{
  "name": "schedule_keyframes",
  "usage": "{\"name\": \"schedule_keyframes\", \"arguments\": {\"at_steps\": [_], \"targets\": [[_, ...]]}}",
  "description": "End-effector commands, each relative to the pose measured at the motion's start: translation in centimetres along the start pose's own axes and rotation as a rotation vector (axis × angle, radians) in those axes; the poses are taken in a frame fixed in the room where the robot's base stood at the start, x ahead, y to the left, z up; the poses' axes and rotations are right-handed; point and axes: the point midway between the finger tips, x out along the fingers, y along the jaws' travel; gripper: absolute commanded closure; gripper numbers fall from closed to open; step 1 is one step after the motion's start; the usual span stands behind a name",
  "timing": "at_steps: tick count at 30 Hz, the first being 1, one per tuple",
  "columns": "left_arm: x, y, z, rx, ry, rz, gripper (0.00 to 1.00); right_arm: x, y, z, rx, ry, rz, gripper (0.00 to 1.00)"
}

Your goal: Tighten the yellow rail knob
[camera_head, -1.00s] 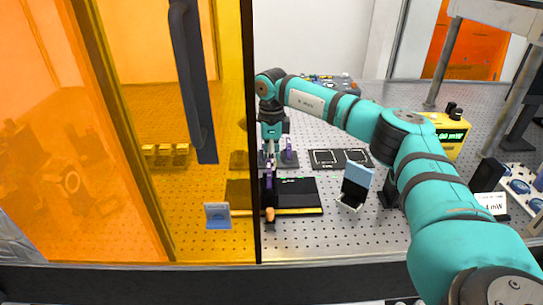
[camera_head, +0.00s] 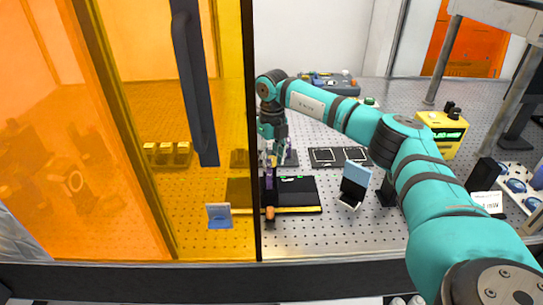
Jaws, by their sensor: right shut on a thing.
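My right gripper (camera_head: 270,152) points down over the bench beside the edge of the amber door. It is shut at the top of a purple upright part (camera_head: 270,178); the contact is small and partly hidden. Below the purple part, an orange-yellow knob-like piece (camera_head: 270,213) sits at the front edge of a black plate (camera_head: 297,190) with a yellow strip (camera_head: 300,210). I cannot tell whether the purple part touches that piece. My left gripper is not in view.
The amber door (camera_head: 222,60) with a dark handle covers the left side. A light-blue-faced stand (camera_head: 355,180) is right of the plate. A dark tray (camera_head: 340,157) lies behind. A yellow meter (camera_head: 442,133) stands at the right. Bare perforated bench lies in front.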

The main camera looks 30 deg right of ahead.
Motion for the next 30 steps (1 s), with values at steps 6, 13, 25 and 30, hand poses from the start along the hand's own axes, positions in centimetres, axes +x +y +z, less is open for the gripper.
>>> {"name": "schedule_keyframes", "arguments": {"at_steps": [6, 13, 25, 30], "targets": [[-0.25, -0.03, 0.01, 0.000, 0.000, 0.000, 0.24, -0.35, -0.10, 0.17, 0.093, -0.010, -0.001, 1.00], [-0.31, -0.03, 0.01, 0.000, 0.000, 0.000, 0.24, -0.35, -0.12, 0.19, 0.133, -0.012, -0.001, 1.00], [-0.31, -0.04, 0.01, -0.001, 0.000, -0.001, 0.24, -0.38, -0.14, 0.21, 0.137, -0.013, -0.001, 1.00], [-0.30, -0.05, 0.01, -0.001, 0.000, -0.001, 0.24, -0.28, -0.10, 0.15, 0.137, -0.010, -0.001, 0.49]]}}
